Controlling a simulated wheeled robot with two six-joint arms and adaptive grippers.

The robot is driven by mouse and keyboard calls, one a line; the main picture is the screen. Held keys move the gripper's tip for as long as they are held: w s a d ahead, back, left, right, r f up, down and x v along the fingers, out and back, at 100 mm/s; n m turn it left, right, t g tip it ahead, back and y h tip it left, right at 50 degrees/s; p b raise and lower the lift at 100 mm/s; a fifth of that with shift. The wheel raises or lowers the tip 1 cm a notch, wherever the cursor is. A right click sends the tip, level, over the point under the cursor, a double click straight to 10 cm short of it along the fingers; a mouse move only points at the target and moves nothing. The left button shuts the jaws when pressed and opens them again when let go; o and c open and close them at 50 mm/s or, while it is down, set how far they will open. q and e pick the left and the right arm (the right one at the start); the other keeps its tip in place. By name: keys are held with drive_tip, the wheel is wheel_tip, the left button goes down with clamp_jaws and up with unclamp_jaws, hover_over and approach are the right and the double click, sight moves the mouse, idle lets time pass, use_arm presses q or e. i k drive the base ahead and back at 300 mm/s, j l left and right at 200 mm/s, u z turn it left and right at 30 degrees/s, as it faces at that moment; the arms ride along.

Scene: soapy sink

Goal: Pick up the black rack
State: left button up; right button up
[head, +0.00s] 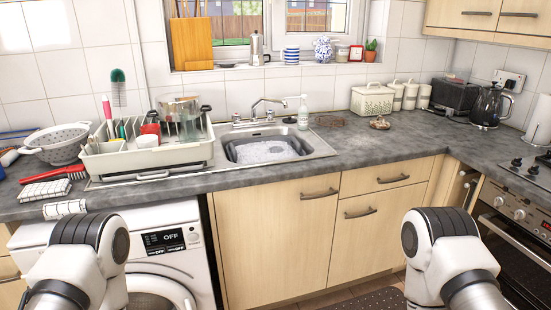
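A small, dark, low wire-like item (329,121) lies on the worktop behind and to the right of the sink; it may be the black rack, but it is too small to tell for sure. The larger dish rack (148,160) left of the sink is cream, not black, and holds dishes and utensils. My two arms show at the bottom left and bottom right, below the worktop and well away from the dark item. Neither gripper shows.
The sink (318,146) holds a dark grey basin (290,139) of suds. A cream bread bin (372,100), a toaster (453,97) and a kettle (487,107) stand further right. The worktop (390,145) right of the sink is mostly clear.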

sight(331, 120)
drive_tip(key=i+l+u, duration=0.15)
drive_tip(key=u, duration=0.2)
drive_tip(key=i+l+u, duration=0.1)
drive_tip(key=l+u, duration=0.3)
drive_tip(key=i+l+u, duration=0.1)
drive_tip(key=u, duration=0.25)
